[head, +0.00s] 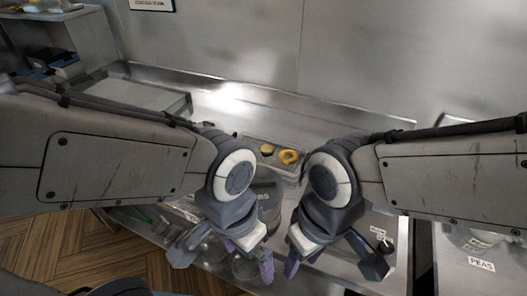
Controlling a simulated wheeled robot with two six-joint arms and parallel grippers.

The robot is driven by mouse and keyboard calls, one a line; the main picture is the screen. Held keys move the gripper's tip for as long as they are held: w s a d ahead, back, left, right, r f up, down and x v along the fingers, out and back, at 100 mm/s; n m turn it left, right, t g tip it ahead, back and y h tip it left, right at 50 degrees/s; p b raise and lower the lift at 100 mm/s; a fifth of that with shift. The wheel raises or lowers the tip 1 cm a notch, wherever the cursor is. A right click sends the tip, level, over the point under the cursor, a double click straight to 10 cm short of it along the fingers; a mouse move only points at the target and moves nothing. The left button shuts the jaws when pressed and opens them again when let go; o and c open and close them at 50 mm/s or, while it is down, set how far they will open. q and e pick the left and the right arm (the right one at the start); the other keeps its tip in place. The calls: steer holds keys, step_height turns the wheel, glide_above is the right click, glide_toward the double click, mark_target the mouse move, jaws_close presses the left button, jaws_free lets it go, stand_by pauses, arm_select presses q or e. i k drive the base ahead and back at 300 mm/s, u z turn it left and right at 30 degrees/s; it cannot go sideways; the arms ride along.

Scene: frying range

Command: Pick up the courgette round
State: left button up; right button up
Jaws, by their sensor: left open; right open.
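A small pale yellow-green round with a darker edge, which looks like the courgette round (267,149), lies in a shallow tray at the back middle of the counter. My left gripper (222,262) is open, pointing down over the front of the counter, nearer to me than the tray. My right gripper (333,264) is open beside it on the right, also short of the tray. Both look empty. My forearms and wrists hide part of the counter and the tray's front.
Containers stand under and between my grippers, partly hidden, one with dark lettering. A labelled tub (481,264) reading PEAS is at the right. A wide pale tray or basin (140,97) lies at the left back. A metal wall (250,50) closes the back.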

mark_target(267, 150)
steer(key=z, duration=0.05)
steer(key=k, duration=0.5)
steer(key=u, duration=1.45)
steer(key=i, duration=1.15)
steer(key=z, duration=2.55)
steer(key=i, duration=0.5)
